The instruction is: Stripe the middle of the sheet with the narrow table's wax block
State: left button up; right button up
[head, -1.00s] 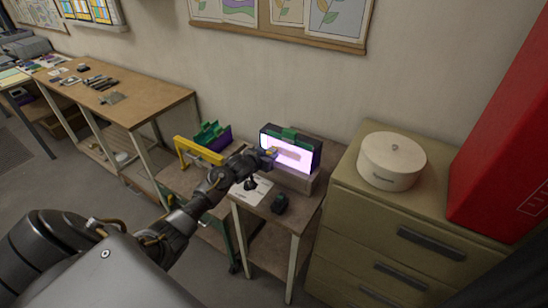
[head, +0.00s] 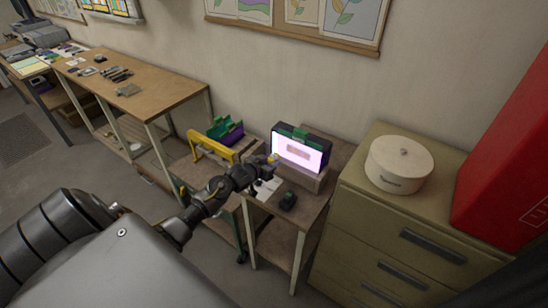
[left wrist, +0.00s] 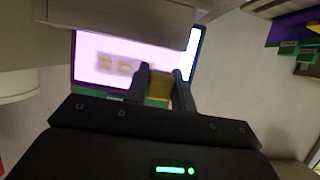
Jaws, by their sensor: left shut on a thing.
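The sheet (head: 312,160) is a bright pinkish-white lit panel in a dark frame with a green clip on top, standing on the narrow table (head: 310,205). A dull brownish stripe (head: 298,151) shows across its middle; it looks patchy in the left wrist view (left wrist: 118,63). My left gripper (head: 274,159) is at the sheet's lower left edge in the head view. It is shut on a yellow-amber wax block (left wrist: 158,88), seen between the fingers in the left wrist view. Whether the block touches the sheet I cannot tell. My right gripper is not in view.
A yellow frame (head: 207,146) and a green-purple rack (head: 226,132) stand left. A drawer cabinet (head: 400,225) with a round box (head: 399,165) stands right.

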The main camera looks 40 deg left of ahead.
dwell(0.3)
pick_arm(q)
jog(key=s, duration=0.3)
dwell(0.3)
jog(key=shift+d, duration=0.1)
